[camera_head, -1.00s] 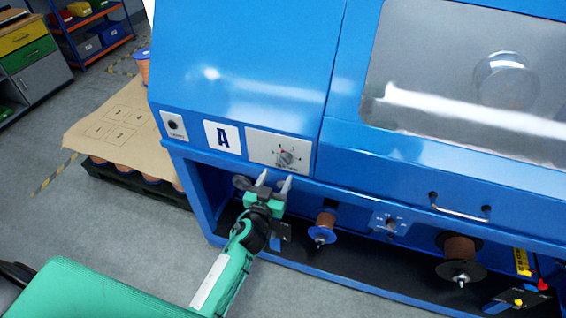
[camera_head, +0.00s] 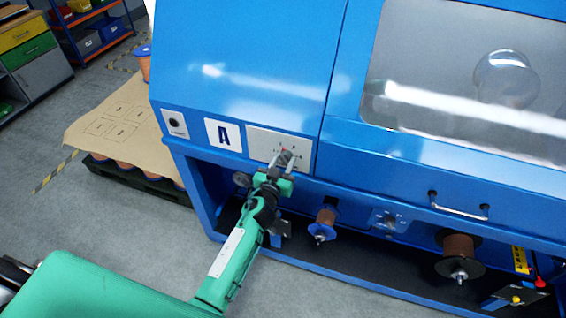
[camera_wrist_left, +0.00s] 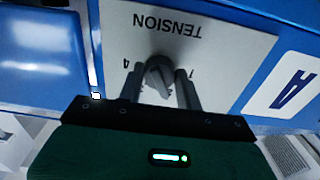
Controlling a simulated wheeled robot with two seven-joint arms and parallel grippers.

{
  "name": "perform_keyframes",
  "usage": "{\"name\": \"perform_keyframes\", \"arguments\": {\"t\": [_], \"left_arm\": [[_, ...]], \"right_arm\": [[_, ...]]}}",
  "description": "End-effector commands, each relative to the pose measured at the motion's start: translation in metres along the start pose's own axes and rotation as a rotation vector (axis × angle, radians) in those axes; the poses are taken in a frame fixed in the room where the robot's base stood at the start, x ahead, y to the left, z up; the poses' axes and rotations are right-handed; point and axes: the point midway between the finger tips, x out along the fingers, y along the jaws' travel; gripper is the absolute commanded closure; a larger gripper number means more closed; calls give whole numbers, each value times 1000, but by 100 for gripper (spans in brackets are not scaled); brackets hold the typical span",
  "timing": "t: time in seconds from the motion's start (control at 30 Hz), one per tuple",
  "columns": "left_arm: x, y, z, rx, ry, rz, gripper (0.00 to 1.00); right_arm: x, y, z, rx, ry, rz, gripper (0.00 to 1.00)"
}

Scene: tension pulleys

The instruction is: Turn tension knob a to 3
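Tension knob a (camera_head: 285,156) is a small grey knob on a white plate (camera_head: 262,143), right of the "A" label (camera_head: 223,135) on the blue machine. My left gripper (camera_head: 281,163) is at the knob, with one finger on each side. In the left wrist view the knob (camera_wrist_left: 159,73) sits between the two grey fingers (camera_wrist_left: 160,88), which look apart, though contact is hard to tell. The plate reads "TENSION" upside down there, with a 4 and a 1 visible. The fingers hide other marks, and the knob's exact setting is unclear. My right gripper is not in view.
A black round button (camera_head: 174,122) is left of the label. Below the panel are a copper spool (camera_head: 324,222), a second dial (camera_head: 389,221) and a larger spool (camera_head: 458,252). A metal handle (camera_head: 459,208) juts from the windowed door.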

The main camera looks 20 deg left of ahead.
Motion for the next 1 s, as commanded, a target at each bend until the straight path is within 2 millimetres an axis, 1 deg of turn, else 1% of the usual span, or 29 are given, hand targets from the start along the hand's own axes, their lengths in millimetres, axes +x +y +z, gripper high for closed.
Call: {"name": "perform_keyframes", "arguments": {"t": [0.27, 0.47, 0.67, 1.0], "left_arm": [[0, 0, 0, 10, 0, 0, 88], [0, 0, 1, 78, 0, 0, 88], [0, 0, 1, 217, -1, 0, 88], [0, -1, 1, 536, 0, 0, 88]], "right_arm": [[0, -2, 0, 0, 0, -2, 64], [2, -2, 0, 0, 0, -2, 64], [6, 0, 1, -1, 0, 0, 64], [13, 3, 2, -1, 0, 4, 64]]}}
